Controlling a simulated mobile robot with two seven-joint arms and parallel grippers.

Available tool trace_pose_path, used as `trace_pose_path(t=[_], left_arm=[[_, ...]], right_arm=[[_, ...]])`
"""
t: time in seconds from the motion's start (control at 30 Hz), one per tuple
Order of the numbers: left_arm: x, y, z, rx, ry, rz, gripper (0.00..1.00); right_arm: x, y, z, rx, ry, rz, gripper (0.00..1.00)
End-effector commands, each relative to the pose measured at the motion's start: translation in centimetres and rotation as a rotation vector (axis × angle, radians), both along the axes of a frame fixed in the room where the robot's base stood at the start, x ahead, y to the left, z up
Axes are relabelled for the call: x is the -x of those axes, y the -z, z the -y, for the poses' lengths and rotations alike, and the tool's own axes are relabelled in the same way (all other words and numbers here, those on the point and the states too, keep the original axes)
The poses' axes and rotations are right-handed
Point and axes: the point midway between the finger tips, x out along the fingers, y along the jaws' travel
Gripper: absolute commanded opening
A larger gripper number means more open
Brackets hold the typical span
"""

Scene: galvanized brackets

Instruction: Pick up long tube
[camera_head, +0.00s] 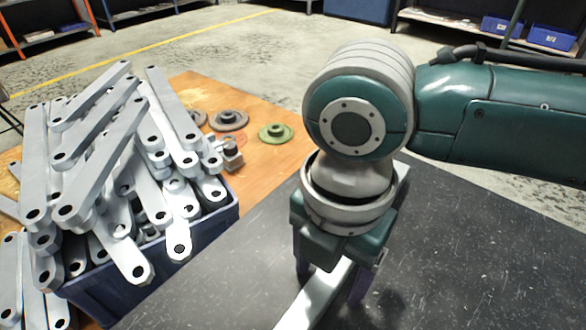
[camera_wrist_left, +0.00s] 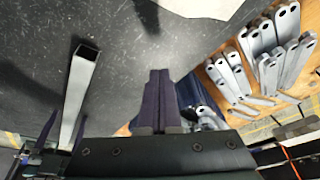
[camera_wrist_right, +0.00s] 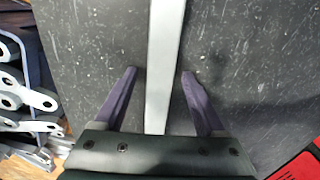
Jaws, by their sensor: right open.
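The long tube is a pale grey square-section bar (camera_head: 312,301) on the dark mat, running off the bottom of the head view. Its hollow end shows in the left wrist view (camera_wrist_left: 80,85). My right gripper (camera_head: 328,284) points down over the tube, open, with one finger on each side. In the right wrist view the tube (camera_wrist_right: 163,65) runs between the open fingers (camera_wrist_right: 159,74), with gaps on both sides. My left gripper (camera_wrist_left: 159,72) shows only in its own wrist view, its fingers together with nothing visible between them.
A blue crate (camera_head: 219,224) heaped with galvanized brackets (camera_head: 110,150) stands left of the tube on an orange tabletop (camera_head: 259,113). Round flanged parts, one green (camera_head: 275,133), lie behind it. The dark mat (camera_head: 480,240) is clear at right. A red object (camera_wrist_right: 300,166) shows at a corner.

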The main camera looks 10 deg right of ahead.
Motion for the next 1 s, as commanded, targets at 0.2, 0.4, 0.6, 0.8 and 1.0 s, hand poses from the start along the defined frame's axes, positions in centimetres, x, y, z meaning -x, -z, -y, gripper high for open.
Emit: trace_pose_path(t=[0.2,0.4,0.6,0.8,1.0], left_arm=[[-0.01,-0.06,-0.05,-0.001,0.001,0.0,0.0],[-0.02,-0.05,-0.21,-0.007,0.004,0.001,0.0],[-0.02,-0.04,-0.31,-0.012,0.007,0.001,0.0],[-0.04,-0.05,-0.31,-0.011,0.006,0.001,0.0],[-0.05,-0.05,-0.31,-0.011,0.006,0.002,0.0]], right_arm=[[0.0,-0.08,0.0,0.0,0.0,0.0,0.59],[0.0,-0.09,0.0,0.0,0.0,0.0,0.36],[-0.01,-0.09,0.01,0.0,0.0,0.0,0.14],[-0.01,-0.09,0.02,0.0,0.0,0.0,0.0],[-0.01,-0.09,0.02,0.0,0.0,0.0,0.0]])
